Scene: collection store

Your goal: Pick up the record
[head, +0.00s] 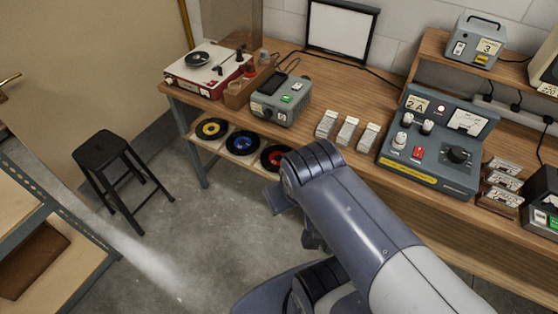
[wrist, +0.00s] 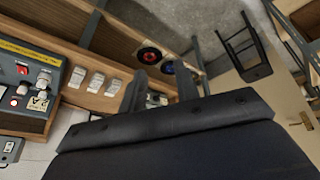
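Three black records lie in a row on the lower shelf in the head view: one with a yellow label (head: 212,129), one with a blue label (head: 243,142) and one with a red label (head: 275,158). My arm partly covers the red-label one. The wrist view shows the red-label record (wrist: 150,55) and the blue-label record (wrist: 168,67), beyond the fingers. My gripper (wrist: 162,88) is open and empty, apart from the records. Its fingertips are not clear in the head view.
The wooden bench (head: 318,92) above the shelf holds a grey box (head: 281,99), white card stacks (head: 348,131) and a control console (head: 437,140). A black stool (head: 105,160) stands left of the bench. The grey floor (head: 170,245) between is clear.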

